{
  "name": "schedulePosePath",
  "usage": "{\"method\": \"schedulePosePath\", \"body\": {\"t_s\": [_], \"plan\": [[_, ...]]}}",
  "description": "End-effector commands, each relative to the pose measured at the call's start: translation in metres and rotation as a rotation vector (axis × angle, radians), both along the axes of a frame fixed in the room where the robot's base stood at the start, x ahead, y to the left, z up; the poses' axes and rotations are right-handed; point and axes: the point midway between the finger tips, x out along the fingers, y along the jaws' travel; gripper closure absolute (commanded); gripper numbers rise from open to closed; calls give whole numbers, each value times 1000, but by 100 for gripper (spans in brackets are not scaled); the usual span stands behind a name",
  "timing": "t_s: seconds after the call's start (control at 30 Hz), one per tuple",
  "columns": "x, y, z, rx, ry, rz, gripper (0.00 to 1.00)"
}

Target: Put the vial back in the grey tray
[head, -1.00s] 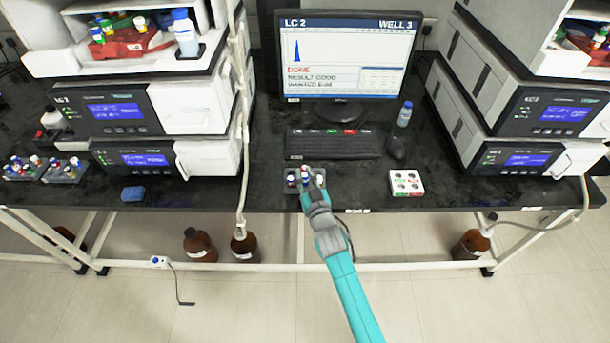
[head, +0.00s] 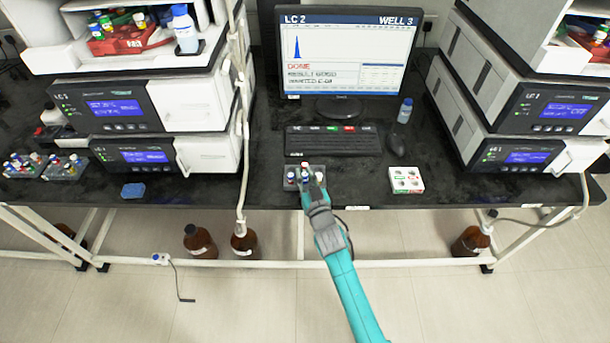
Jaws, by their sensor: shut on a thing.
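The small grey tray (head: 290,187) sits near the bench's front edge, in front of the keyboard, with several vials standing in it. My gripper (head: 309,186) reaches over the tray from the front. It is shut on a vial (head: 305,172) that shows a blue part between the fingertips, at the tray. The fingers hide much of this vial and part of the tray. I cannot tell whether the vial's foot is in a hole or just above the tray.
A keyboard (head: 334,142) lies just behind the tray, with a monitor (head: 346,55) behind it. A white rack (head: 406,180) with round holes stands to the right. A blue sponge-like block (head: 133,191) lies left. Two more vial trays (head: 66,172) stand far left.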

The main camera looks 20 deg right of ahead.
Motion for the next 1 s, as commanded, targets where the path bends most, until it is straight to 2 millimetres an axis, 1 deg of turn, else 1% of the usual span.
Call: {"method": "schedulePosePath", "body": {"t_s": [0.07, 0.1, 0.17, 0.2, 0.47, 0.57, 0.67, 0.77, 1.0], "plan": [[0, 0, 0, 0, 0, 0, 100], [0, 0, 0, 0, 0, 0, 70], [0, 0, 0, 0, 0, 0, 55], [0, 0, 0, 0, 0, 0, 51], [-1, 0, 0, 0, 1, 0, 51], [-6, 0, -1, 0, 2, 0, 51], [-17, 0, -1, 0, 2, 0, 51], [-34, 1, -1, 0, 3, 0, 51], [-79, 1, -1, -2, 2, 0, 51]]}}
